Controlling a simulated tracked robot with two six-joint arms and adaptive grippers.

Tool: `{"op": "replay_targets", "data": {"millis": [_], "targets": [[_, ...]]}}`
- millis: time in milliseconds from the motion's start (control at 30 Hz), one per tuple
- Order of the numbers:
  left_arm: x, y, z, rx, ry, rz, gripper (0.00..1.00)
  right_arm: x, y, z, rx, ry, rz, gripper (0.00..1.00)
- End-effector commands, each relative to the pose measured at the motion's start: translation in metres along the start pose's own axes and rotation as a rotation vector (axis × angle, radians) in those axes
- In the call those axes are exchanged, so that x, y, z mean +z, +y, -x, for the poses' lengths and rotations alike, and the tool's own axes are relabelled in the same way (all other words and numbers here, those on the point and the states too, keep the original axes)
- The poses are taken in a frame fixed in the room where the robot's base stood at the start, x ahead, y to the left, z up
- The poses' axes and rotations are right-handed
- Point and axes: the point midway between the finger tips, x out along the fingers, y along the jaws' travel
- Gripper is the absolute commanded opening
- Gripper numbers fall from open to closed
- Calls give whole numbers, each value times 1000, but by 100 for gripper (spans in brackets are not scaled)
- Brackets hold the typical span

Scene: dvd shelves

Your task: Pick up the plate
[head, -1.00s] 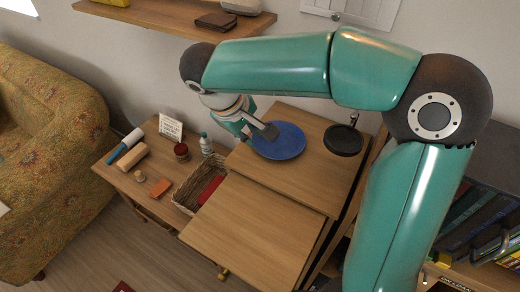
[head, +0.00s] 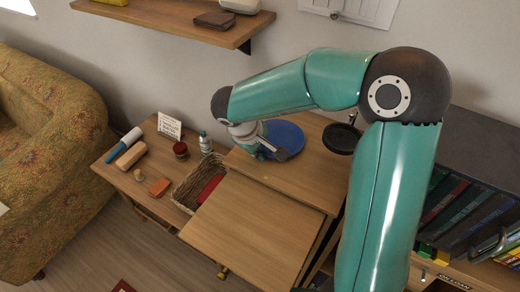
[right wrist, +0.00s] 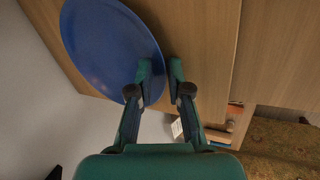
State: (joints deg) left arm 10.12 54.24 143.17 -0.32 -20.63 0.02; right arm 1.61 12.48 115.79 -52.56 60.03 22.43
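The blue plate (head: 287,135) lies on the wooden cabinet top, partly hidden behind my right wrist and gripper in the head view. My right gripper (head: 277,155) is low at the plate's near left edge. In the right wrist view, the plate (right wrist: 108,45) fills the upper left. The right gripper's fingers (right wrist: 161,72) stand apart with a gap. One finger overlaps the plate's rim, and the other is just outside it; the rim shows in the gap. I cannot tell whether either finger touches the plate. My left gripper is not in view.
A black pan-like dish (head: 341,138) sits right of the plate. A wicker basket (head: 187,190) stands left of the cabinet, and a small side table (head: 130,183) holds several small items. A wall shelf (head: 190,22) is above. The lower wooden top (head: 255,225) is clear.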

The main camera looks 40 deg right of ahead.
Motion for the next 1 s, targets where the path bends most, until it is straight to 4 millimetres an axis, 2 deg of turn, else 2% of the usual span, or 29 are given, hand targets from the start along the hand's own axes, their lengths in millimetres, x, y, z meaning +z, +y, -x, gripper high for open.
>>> {"op": "replay_targets", "data": {"millis": [33, 133, 167, 567, 1000], "targets": [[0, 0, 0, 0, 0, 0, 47, 0, 0, 0, 0, 0, 0, 17], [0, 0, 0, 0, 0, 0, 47, 0, 0, 0, 0, 0, 0, 1], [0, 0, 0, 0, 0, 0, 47, 0, 0, 0, 0, 0, 0, 0], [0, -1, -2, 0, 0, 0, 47, 0, -5, 1, -2, 0, 2, 0], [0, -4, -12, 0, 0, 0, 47, 3, -42, 17, -2, -1, -2, 0]]}}
